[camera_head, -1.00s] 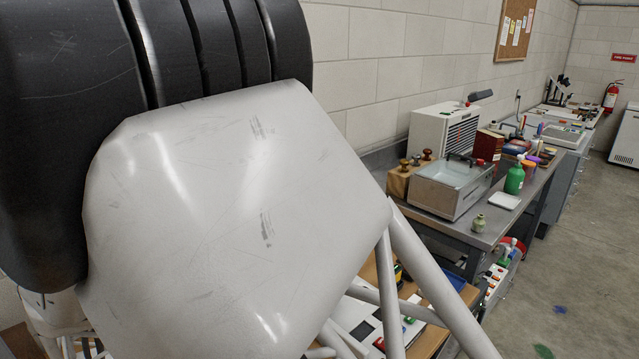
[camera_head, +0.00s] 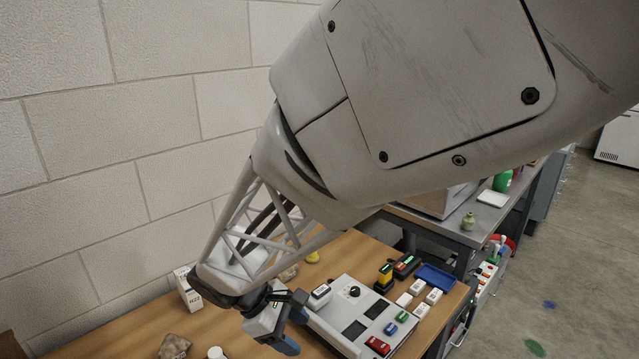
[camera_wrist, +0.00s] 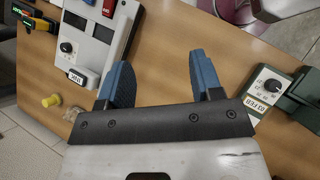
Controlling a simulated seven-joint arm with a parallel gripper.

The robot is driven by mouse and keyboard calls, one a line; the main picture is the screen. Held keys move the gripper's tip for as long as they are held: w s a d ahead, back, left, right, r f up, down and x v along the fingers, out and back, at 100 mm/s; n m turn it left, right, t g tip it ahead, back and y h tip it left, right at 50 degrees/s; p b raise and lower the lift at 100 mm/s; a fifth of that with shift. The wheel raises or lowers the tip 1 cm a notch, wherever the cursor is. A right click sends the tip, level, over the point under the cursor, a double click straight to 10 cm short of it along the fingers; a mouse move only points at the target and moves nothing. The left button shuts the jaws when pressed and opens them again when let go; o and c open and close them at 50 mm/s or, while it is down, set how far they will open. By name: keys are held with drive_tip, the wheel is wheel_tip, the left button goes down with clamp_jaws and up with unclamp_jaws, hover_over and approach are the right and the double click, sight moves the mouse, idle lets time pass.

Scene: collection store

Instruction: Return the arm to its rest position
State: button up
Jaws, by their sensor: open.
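My gripper (camera_head: 290,333) is over the wooden table (camera_head: 130,318), at the left edge of a grey-white panel device (camera_head: 355,312). In the wrist view its two blue fingers (camera_wrist: 165,84) are spread apart with only bare table between them. Nothing is held. My arm crosses the head view from the upper right down to the gripper and hides part of the table and the bench behind it.
The panel's knob and labels show in the wrist view, with a dark green device (camera_wrist: 288,95) at right. White blocks (camera_head: 418,287), a blue tray (camera_head: 437,278), a white box (camera_head: 187,288) and a brown lump (camera_head: 173,346) are on the table. A block wall stands behind.

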drive_tip(key=s+d+r+m+t+y, duration=0.1)
drive_tip(key=s+d+r+m+y, duration=0.1)
drive_tip(key=d, duration=0.5)
drive_tip(key=s+d+r+m+t+y, duration=0.1)
drive_tip(key=s+d+r+m+y, duration=0.2)
drive_tip(key=s+d+r+m, duration=0.2)
drive_tip(key=s+d+r+m+t+y, duration=0.1)
drive_tip(key=s+d+r+m, duration=0.3)
drive_tip(key=d+m, duration=0.4)
drive_tip(key=shift+s+d+r+y, duration=0.3)
drive_tip(key=shift+d+y, duration=0.6)
drive_tip(key=shift+d, duration=0.75)
